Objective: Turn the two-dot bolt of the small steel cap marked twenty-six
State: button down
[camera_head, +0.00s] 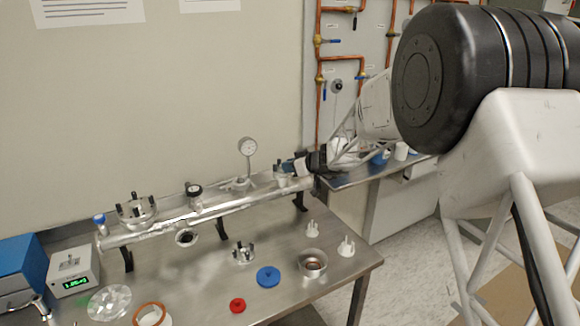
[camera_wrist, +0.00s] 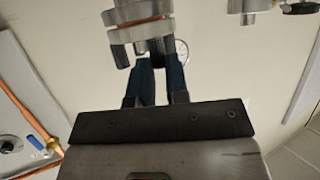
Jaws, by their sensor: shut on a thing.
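The small steel cap (camera_wrist: 140,14) sits on a flanged port near the right end of the long steel tube; the port also shows in the head view (camera_head: 282,181). A copper-coloured ring shows between the flange plates. Several dark bolts, one at the left (camera_wrist: 120,56), stick out of the flange. My gripper (camera_wrist: 160,64), with blue fingers, is at the flange's near side and shut on a bolt, mostly hidden between the fingertips. The number on the cap and the dots on the bolts cannot be read. My gripper also shows in the head view (camera_head: 288,167).
The steel tube (camera_head: 220,207) lies across black stands on the table (camera_head: 205,295). A round gauge (camera_head: 247,147) rises close left of my gripper. Loose parts, including a blue disc (camera_head: 268,276) and a red ring (camera_head: 237,305), lie in front. Copper pipes (camera_head: 318,100) run behind.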

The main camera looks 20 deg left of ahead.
jog(key=shift+s+a+m+t+h, duration=0.15)
jog(key=shift+m+t+h, duration=0.3)
jog(key=shift+m+t, duration=0.45)
jog(key=shift+s+m+t+h, duration=0.1)
jog(key=shift+m+t+h, duration=0.35)
jog(key=shift+m+t, duration=0.4)
jog(key=shift+s+m+t+h, duration=0.1)
jog(key=shift+m+t+h, duration=0.5)
jog(key=shift+m+t, duration=0.15)
jog(key=shift+a+m+t+h, duration=0.2)
jog(key=shift+m+t+h, duration=1)
jog(key=shift+m+h, duration=0.35)
jog(key=shift+r, duration=0.1)
jog(key=c, duration=1.4)
grip_release()
jog(key=shift+s, duration=0.2)
jog(key=v, duration=0.7)
jog(key=shift+s+d, duration=0.15)
jog(key=shift+d, duration=0.1)
jog(key=shift+r, duration=0.1)
